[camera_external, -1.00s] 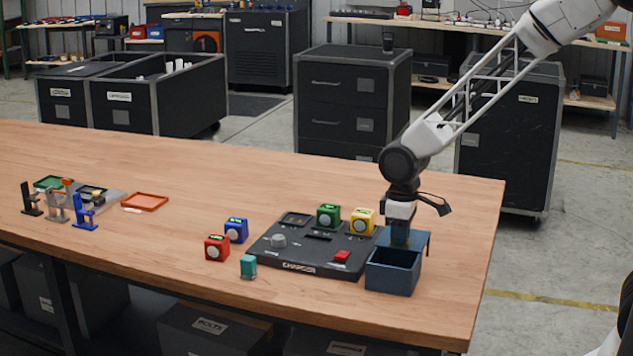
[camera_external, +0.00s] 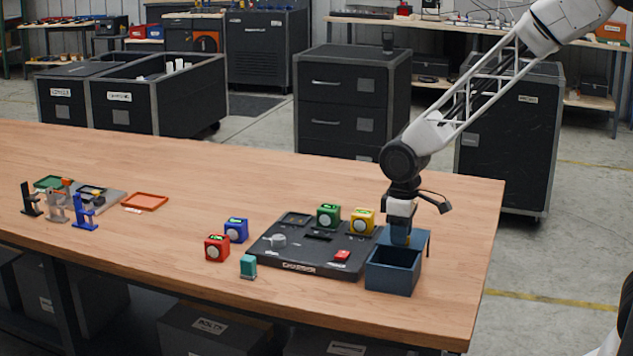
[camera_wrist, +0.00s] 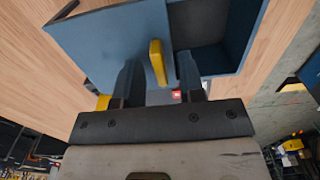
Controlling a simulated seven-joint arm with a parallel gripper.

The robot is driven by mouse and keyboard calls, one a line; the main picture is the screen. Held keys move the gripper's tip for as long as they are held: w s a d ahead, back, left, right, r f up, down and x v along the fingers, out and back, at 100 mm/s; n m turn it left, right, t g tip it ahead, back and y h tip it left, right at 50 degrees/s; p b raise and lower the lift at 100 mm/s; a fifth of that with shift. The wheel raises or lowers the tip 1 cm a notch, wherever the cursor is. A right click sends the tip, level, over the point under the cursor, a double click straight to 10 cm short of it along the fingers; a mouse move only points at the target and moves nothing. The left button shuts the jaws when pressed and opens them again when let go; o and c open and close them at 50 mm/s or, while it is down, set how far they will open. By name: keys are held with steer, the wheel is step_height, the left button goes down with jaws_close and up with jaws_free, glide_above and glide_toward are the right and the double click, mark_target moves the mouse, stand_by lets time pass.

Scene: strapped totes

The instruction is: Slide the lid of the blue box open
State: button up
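The blue box (camera_external: 393,278) stands near the right end of the table. Its front part is uncovered, and the dark inside also shows in the wrist view (camera_wrist: 198,28). The blue lid (camera_wrist: 100,42) lies to the back of the opening, reaching past the box's rear in the external view (camera_external: 420,239). A yellow handle (camera_wrist: 157,62) stands up from the lid. My gripper (camera_external: 400,231) is over the lid, pointing down. In the wrist view its two fingers are apart, one on each side of the handle, with a gap on both sides.
A black panel (camera_external: 300,257) with a knob and red button lies left of the box. Green (camera_external: 328,215) and yellow (camera_external: 362,221) cubes stand behind it. Red (camera_external: 216,247) and blue (camera_external: 236,229) cubes and a teal block (camera_external: 248,266) stand to its left. The table's right edge is near.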

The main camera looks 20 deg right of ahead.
steer(key=shift+r, duration=3.8)
steer(key=s+d+r+m+t, duration=0.1)
steer(key=s+d+r+m, duration=0.2)
steer(key=d, duration=0.7)
steer(key=s+d+r+m, duration=0.1)
steer(key=s+d+r, duration=0.3)
steer(key=d, duration=0.6)
steer(key=s+d+r+m+t, duration=0.1)
steer(key=s+d+m, duration=0.4)
steer(key=s+d, duration=0.7)
steer(key=d+r, duration=0.1)
steer(key=d, duration=0.2)
steer(key=shift+s+r+t, duration=0.2)
steer(key=shift+t, duration=0.1)
